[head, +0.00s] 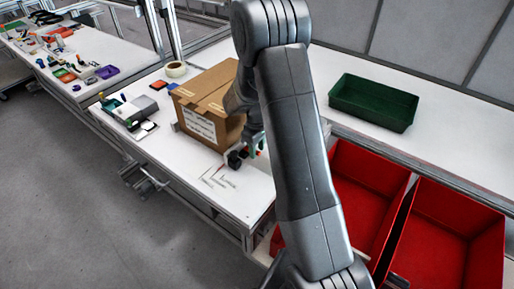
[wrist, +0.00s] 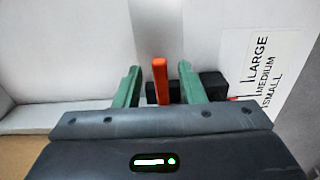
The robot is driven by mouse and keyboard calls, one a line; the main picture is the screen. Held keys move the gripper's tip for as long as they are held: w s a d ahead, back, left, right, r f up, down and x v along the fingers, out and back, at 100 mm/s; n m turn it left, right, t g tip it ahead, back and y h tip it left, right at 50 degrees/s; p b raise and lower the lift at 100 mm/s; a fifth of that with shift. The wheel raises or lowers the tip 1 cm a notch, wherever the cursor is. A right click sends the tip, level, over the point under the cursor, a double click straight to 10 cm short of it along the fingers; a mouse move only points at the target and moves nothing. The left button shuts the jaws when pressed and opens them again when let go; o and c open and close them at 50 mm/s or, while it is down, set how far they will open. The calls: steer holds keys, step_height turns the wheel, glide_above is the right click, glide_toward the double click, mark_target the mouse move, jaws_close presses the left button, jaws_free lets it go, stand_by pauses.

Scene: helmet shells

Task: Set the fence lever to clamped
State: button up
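In the wrist view the orange fence lever (wrist: 160,80) stands upright, in front of or on a black block (wrist: 212,85). My gripper (wrist: 160,68) is open, with one green finger on each side of the lever. A gap shows between the lever and each finger, so neither seems to touch it. A printed label (wrist: 265,70) reading LARGE, MEDIUM, SMALL is to the right of the block. In the head view my arm hides most of the gripper, and I cannot make out the lever there.
In the head view a cardboard box (head: 211,95) stands on the white bench (head: 180,168) close beside my gripper. A green tray (head: 373,102) is on the back bench. Red bins (head: 455,235) are at the right. Tools and a tape roll (head: 175,69) lie at the left.

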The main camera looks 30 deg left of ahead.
steer(key=shift+f, duration=0.2)
jaws_close()
steer(key=f+y+b, duration=0.1)
steer(key=b, duration=0.1)
steer(key=shift+d+b, duration=0.15)
steer(key=shift+b, duration=0.25)
steer(key=shift+d+f+y+b, duration=0.15)
steer(key=shift+y+b, duration=0.25)
steer(key=shift+b, duration=0.6)
steer(key=shift+y+b, duration=0.3)
steer(key=shift+b, duration=0.15)
jaws_free()
